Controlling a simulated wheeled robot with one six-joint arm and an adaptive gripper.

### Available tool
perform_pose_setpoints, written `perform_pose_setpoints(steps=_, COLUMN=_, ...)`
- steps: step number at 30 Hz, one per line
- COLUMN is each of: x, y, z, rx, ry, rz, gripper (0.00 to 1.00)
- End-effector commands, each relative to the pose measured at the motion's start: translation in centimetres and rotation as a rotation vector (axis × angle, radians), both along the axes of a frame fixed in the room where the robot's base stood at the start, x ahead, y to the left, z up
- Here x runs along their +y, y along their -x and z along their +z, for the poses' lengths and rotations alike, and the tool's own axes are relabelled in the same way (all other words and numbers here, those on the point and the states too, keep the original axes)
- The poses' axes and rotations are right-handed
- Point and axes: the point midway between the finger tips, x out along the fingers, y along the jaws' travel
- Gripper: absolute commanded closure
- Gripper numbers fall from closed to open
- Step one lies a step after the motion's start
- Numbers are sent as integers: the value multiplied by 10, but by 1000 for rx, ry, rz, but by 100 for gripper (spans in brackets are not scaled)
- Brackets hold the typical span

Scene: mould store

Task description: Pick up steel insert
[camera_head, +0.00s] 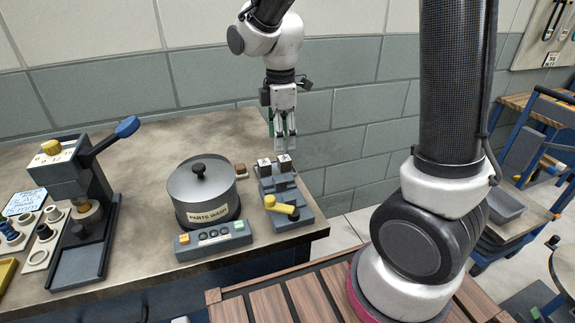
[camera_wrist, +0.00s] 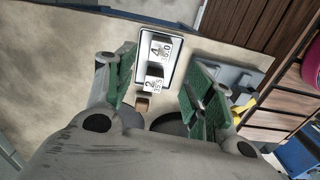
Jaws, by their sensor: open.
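Two small metal blocks with pale marked tops, likely the steel inserts, stand side by side at the back of the bench: a left one (camera_head: 264,163) and a right one (camera_head: 284,161). In the wrist view they sit in a white-rimmed tray (camera_wrist: 172,79), one marked 4 (camera_wrist: 161,48) and one marked 2 (camera_wrist: 154,81). My gripper (camera_head: 281,143) points down just above the blocks, empty. Its green-padded fingers (camera_wrist: 160,82) are spread apart, with the blocks showing between them in the wrist view. I cannot tell whether a finger touches a block.
A grey clamp fixture (camera_head: 290,221) with a yellow handle (camera_head: 281,207) stands in front of the blocks. A lidded PARTS WASH pot (camera_head: 187,187), a brown block (camera_head: 240,170) and a button box (camera_head: 213,239) are left. A lever press (camera_head: 80,180) is further left. The wall is close behind.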

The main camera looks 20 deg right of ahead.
Motion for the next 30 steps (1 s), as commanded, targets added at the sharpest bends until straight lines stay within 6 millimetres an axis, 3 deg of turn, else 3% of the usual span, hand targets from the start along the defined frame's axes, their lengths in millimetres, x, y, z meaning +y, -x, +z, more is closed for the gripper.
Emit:
perform_pose_setpoints(steps=5, x=0, y=0, z=-8, rx=-1, ry=0, rz=86, gripper=46)
perform_pose_setpoints(steps=19, x=-2, y=0, z=-72, rx=1, ry=0, rz=84, gripper=46)
perform_pose_setpoints(steps=28, x=-2, y=-1, z=-78, rx=-3, ry=-1, rz=84, gripper=46)
perform_pose_setpoints(steps=30, x=-2, y=-1, z=-78, rx=-3, ry=-1, rz=84, gripper=59)
